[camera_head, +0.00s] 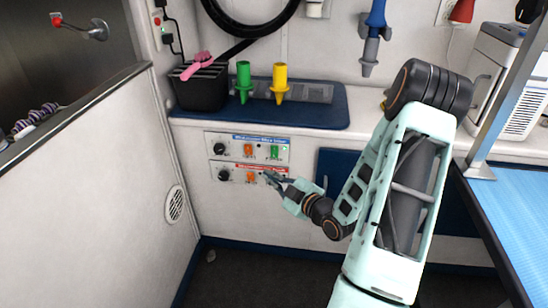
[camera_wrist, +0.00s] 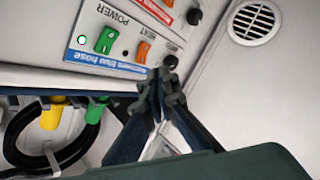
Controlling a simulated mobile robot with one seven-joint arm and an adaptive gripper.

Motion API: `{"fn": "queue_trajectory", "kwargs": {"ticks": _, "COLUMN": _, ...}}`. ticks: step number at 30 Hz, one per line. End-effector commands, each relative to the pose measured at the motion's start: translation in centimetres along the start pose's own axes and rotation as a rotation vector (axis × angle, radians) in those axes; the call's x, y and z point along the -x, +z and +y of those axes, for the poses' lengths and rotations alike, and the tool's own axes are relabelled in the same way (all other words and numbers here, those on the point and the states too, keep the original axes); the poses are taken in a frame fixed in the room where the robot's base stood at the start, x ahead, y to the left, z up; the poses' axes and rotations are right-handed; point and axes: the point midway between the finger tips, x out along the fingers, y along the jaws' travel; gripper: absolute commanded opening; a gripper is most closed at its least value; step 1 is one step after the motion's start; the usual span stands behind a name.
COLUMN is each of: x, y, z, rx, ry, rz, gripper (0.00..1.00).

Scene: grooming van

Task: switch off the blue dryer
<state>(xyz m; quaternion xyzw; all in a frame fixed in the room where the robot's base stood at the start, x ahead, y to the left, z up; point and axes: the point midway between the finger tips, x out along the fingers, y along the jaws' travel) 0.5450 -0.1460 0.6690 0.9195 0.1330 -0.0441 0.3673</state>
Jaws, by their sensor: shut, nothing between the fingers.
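The blue-labelled dryer panel (camera_head: 234,148) is the upper of two on the counter front. It has a black knob (camera_head: 219,148), an orange heat switch (camera_head: 248,150) and a green power switch (camera_head: 275,152). In the wrist view the green switch (camera_wrist: 106,40) is marked POWER, with a lit green-white lamp (camera_wrist: 82,40) beside it. My gripper (camera_head: 268,177) is shut and empty, its tips over the right part of the lower panel in the head view. In the wrist view my gripper (camera_wrist: 162,78) appears near the blue panel's knob; contact cannot be told.
The red-labelled panel (camera_head: 237,174) sits just below; its right switch is hidden by my gripper. Green (camera_head: 243,80) and yellow (camera_head: 280,82) nozzles stand on the counter mat (camera_head: 320,115). A blue nozzle (camera_head: 375,18) hangs on the wall. A blue-topped table (camera_head: 520,205) stands at right.

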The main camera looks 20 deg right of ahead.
Motion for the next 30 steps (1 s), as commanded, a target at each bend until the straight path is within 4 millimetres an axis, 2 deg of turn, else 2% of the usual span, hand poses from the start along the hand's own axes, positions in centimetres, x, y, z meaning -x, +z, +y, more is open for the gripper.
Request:
{"fn": "queue_trajectory", "kwargs": {"ticks": 18, "x": -5.3, "y": 3.9, "z": 3.7, "rx": 0.003, "ry": 0.0, "rz": 0.001, "gripper": 0.0}}
{"fn": "queue_trajectory", "kwargs": {"ticks": 30, "x": -5.9, "y": 4.3, "z": 4.3, "rx": 0.001, "ry": -0.001, "rz": 0.0, "gripper": 0.0}}
